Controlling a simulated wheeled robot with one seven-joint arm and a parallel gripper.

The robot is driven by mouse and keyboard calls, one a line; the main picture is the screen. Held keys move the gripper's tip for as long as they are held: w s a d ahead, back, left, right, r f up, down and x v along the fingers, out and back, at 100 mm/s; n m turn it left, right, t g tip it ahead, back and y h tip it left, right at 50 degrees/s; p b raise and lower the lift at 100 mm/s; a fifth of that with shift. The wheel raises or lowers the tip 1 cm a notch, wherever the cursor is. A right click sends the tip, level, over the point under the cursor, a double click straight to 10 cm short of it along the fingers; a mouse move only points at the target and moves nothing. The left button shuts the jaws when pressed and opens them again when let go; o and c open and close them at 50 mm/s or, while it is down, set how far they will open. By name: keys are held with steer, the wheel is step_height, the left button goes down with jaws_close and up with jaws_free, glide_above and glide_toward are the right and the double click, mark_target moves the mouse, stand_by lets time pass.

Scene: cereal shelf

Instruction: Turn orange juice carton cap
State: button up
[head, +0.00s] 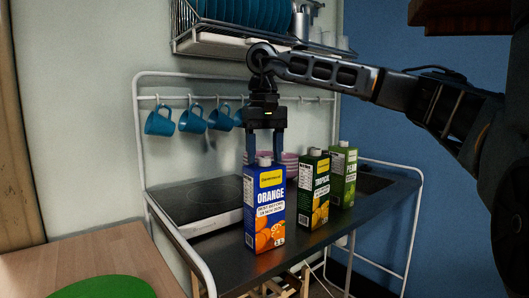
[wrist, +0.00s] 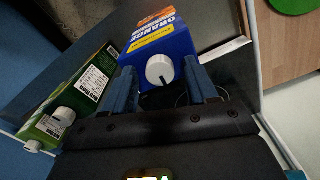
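The blue orange juice carton (head: 264,208) stands upright on the dark counter, with a white cap (head: 264,161) on its top. My gripper (head: 264,155) points down from above, with one finger on either side of the cap. In the wrist view the carton (wrist: 160,38) shows from above. The round white cap (wrist: 160,69), with a dark mark on it, lies between the two blue fingers of my gripper (wrist: 160,76). A gap shows on both sides of the cap, so my gripper is open and holds nothing.
A dark green tropical carton (head: 313,190) and a lighter green carton (head: 343,175) stand close to the right. Pink bowls (head: 290,161) sit behind. Blue mugs (head: 160,121) hang from a rail, with a dish rack (head: 205,42) above. A hob (head: 200,205) lies left.

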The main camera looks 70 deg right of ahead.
mark_target(264, 158)
step_height(264, 158, up, 8)
steer(key=shift+f, duration=0.1)
stand_by(0.6)
stand_by(0.4)
